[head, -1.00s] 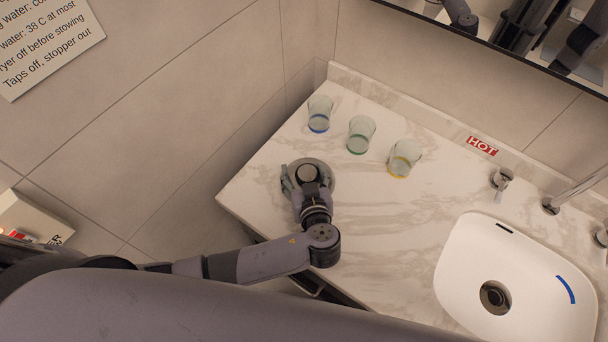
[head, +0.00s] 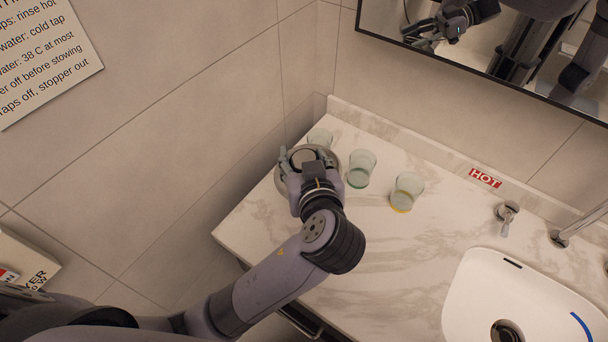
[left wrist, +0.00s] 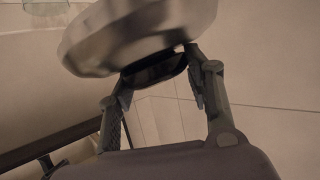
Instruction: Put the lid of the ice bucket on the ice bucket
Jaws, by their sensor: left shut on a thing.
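The lid of the ice bucket is a round grey metal disc (head: 281,186) with a dark handle. My left gripper (head: 308,162) is shut on it and holds it above the counter's far left part. The gripper and wrist cover much of the lid in the head view. In the left wrist view the lid (left wrist: 130,35) is tilted and blurred, with its dark handle (left wrist: 155,71) between the fingers (left wrist: 160,75). I do not see the ice bucket in either view. My right gripper is not in view.
A marble counter (head: 385,260) has a clear middle. A partly hidden glass (head: 320,137) stands close behind the lid. A green-based glass (head: 361,167) and a yellow-based glass (head: 407,190) stand right of it. A white sink (head: 480,290) lies right. A mirror (head: 400,25) hangs behind.

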